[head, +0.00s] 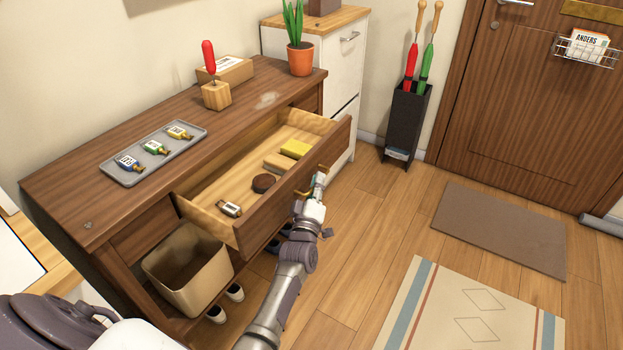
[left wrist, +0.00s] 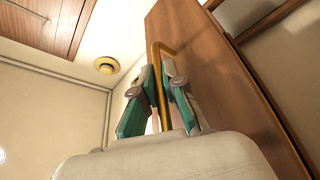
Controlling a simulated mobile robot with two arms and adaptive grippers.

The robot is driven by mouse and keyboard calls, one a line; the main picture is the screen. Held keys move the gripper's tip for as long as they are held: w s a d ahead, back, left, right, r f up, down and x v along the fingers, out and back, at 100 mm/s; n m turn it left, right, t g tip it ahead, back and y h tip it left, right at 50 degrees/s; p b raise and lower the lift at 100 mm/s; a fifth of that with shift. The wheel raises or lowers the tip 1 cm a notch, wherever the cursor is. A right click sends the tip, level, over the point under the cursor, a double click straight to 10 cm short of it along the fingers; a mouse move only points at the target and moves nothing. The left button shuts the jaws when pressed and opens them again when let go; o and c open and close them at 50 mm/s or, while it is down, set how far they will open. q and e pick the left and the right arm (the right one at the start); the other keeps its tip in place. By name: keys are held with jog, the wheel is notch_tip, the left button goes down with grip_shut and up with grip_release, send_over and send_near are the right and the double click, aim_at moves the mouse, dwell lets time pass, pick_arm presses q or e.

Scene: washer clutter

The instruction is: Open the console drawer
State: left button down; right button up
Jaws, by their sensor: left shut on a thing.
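The console (head: 110,196) is a dark brown wooden table along the wall in the head view. Its drawer (head: 290,193) is pulled out, with the light wood inside showing. In the drawer lie a small labelled bottle (head: 229,209), a dark round tin (head: 263,183), a tan block (head: 278,163) and a yellow block (head: 295,149). My left gripper (head: 316,190) is at the drawer front, shut on the brass handle (left wrist: 164,85). The left wrist view shows the handle between the green fingers, with the drawer front beside it. My right gripper does not show.
A grey tray (head: 124,176) with small bottles, a red-handled tool in a wooden block (head: 216,95) and a potted plant (head: 300,60) stand on the console. A bin (head: 186,285) and shoes are below. A black umbrella stand (head: 404,125) and mats (head: 500,232) are to the right.

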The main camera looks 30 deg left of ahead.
pick_arm(q)
jog(key=shift+d, duration=0.15)
jog(key=c, duration=1.5)
grip_release()
jog(key=shift+s, duration=0.15)
jog(key=v, duration=1.2)
